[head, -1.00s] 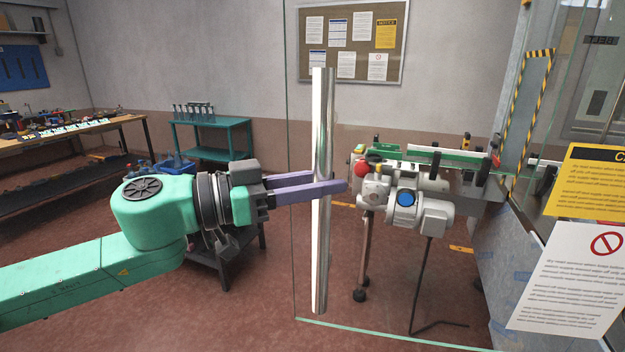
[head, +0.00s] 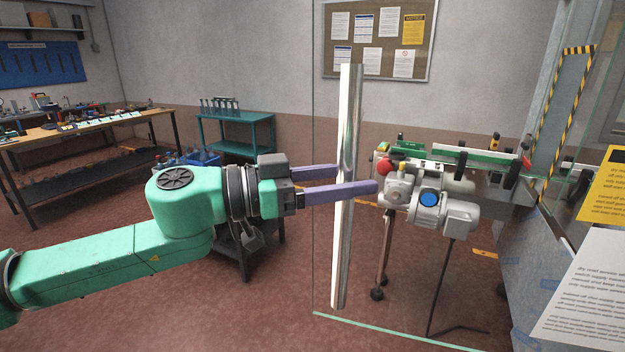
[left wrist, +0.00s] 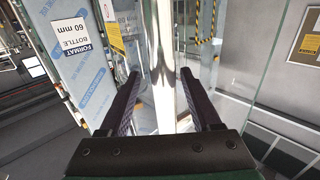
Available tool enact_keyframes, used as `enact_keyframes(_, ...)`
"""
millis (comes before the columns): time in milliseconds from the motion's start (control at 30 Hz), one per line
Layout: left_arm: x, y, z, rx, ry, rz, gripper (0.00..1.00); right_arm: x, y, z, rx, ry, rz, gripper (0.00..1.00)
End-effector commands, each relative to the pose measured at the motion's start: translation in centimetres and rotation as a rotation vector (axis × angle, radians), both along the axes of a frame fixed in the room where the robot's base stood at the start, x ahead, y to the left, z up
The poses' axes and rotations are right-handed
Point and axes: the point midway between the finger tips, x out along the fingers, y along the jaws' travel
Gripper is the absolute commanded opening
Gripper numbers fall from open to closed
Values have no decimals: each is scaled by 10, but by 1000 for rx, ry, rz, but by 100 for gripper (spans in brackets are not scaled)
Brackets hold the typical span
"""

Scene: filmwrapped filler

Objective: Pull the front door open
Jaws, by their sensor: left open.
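The front door is a clear glass panel (head: 420,285) with a greenish bottom edge. A long upright chrome bar handle (head: 343,250) runs along its left side. My left gripper (head: 358,179) is at the handle, with one purple finger on the near side of the bar and the other behind it. In the left wrist view the handle (left wrist: 162,75) stands between the two spread fingers, with gaps to each side. The gripper is open and around the bar, not clamped on it. My right gripper is not in view.
A grey machine with a blue-capped motor (head: 430,205) stands behind the glass. Notice sheets (head: 590,290) hang at the right. A teal cart (head: 238,135) and a workbench (head: 85,130) stand at the back left.

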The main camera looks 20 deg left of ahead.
Motion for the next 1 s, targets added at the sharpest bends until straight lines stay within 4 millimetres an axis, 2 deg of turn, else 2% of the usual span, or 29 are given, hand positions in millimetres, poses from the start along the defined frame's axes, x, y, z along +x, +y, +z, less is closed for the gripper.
enact_keyframes(167, -2, 3, -5, 2, -1, 1, 64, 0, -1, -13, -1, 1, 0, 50)
enact_keyframes(467, -19, 23, -11, 5, -6, 5, 64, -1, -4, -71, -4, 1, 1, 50)
enact_keyframes(633, -39, 47, -9, 2, -9, 7, 64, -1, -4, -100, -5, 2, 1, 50)
enact_keyframes(733, -59, 71, -9, 3, -10, 8, 64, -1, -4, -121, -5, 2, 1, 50)
enact_keyframes(900, -84, 101, -3, 1, -6, 5, 64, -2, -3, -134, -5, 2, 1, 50)
enact_keyframes(1000, -92, 109, -1, 0, -4, 1, 64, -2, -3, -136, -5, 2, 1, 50)
